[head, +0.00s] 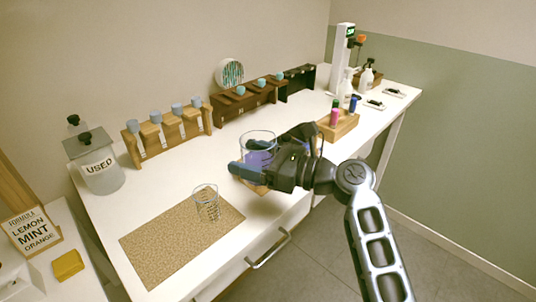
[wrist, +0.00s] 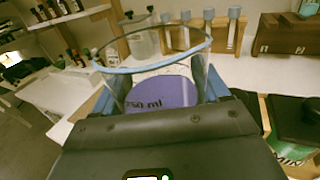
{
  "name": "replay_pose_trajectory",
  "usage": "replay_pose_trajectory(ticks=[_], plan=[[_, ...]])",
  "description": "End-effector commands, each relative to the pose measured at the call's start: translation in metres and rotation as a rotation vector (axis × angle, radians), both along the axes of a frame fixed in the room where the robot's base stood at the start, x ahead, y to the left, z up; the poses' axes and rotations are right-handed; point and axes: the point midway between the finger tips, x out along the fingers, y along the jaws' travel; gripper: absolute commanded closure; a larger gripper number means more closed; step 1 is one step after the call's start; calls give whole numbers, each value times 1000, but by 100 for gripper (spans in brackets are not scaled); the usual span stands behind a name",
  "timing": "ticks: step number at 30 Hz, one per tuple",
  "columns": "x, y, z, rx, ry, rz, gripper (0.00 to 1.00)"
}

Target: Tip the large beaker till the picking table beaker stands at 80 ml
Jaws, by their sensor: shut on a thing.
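My gripper (head: 246,172) is shut on the large beaker (head: 258,140), a clear glass beaker with purple liquid. It holds the beaker above the front part of the table, right of the cork mat. In the wrist view the large beaker (wrist: 150,52) shows its rim, purple liquid and a "250 ml" mark between the fingers. It looks close to upright. A smaller clear beaker (head: 206,203) with dark marks stands on the cork mat (head: 165,245), left of the gripper and apart from it. I see no coloured liquid in it; its level cannot be read.
A wooden rack (head: 165,138) with grey-capped bottles stands at the back. A darker rack (head: 245,101) is to its right. A "USED" jar (head: 98,170) stands at the left. A wooden tray (head: 345,127) with small bottles is right of my gripper. A drawer handle (head: 268,250) juts from the front.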

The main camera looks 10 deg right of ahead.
Motion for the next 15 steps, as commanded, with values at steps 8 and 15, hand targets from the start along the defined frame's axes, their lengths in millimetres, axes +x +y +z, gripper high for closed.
replay_pose_trajectory(ticks=[8,15], plan=[[0,1,-2,-35,-4,-1,66],[0,3,-4,-72,-8,-2,66]])
